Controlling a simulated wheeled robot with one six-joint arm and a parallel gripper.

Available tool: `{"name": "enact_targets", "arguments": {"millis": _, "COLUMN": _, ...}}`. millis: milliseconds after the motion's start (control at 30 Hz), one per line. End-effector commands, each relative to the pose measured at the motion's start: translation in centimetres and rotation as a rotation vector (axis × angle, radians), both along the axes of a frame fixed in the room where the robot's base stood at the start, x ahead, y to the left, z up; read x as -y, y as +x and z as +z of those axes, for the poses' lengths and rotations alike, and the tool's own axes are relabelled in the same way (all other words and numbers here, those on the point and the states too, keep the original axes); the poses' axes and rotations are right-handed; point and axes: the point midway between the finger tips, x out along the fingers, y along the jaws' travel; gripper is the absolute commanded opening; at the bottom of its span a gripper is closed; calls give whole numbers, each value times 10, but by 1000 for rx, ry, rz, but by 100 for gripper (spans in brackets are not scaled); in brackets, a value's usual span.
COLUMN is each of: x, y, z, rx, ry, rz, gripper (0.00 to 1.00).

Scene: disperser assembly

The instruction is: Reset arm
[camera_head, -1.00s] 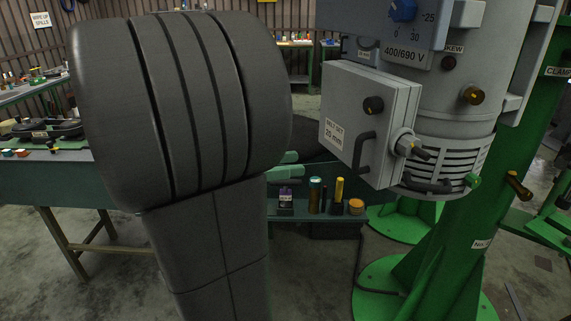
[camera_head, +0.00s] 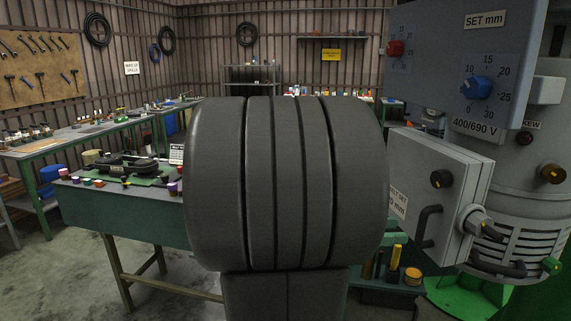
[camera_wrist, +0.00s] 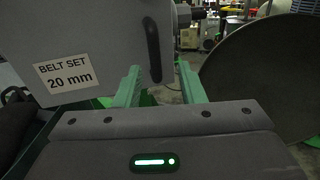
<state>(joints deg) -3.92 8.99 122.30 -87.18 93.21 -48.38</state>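My gripper (camera_wrist: 160,76) shows in the wrist view with its two green fingers well apart and nothing between them. Beyond the fingers is a grey box (camera_wrist: 70,35) with a label reading "BELT SET 20 mm" and a dark handle (camera_wrist: 151,50). I cannot tell the exact gap between fingers and box. In the head view, my dark grey arm fills the middle and hides most of the gripper. The same grey box (camera_head: 440,180) stands right of my arm, on the grey machine (camera_head: 515,190).
A control panel (camera_head: 440,60) with red and blue knobs hangs at the upper right. Left of my arm is a green-sided table (camera_head: 130,220) with small parts. A small shelf with bottles (camera_head: 395,262) is low beside my arm. A large dark disc (camera_wrist: 265,85) is right in the wrist view.

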Motion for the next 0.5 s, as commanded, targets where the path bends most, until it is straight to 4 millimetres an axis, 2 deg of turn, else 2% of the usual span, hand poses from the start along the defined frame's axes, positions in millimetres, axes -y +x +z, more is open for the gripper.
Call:
{"name": "enact_targets", "arguments": {"millis": 200, "x": 24, "y": -1, "z": 1, "rx": -1, "ry": 0, "rz": -3, "gripper": 36}}
{"name": "enact_targets", "arguments": {"millis": 500, "x": 47, "y": 0, "z": 1, "rx": 0, "ry": 0, "rz": 0, "gripper": 36}}
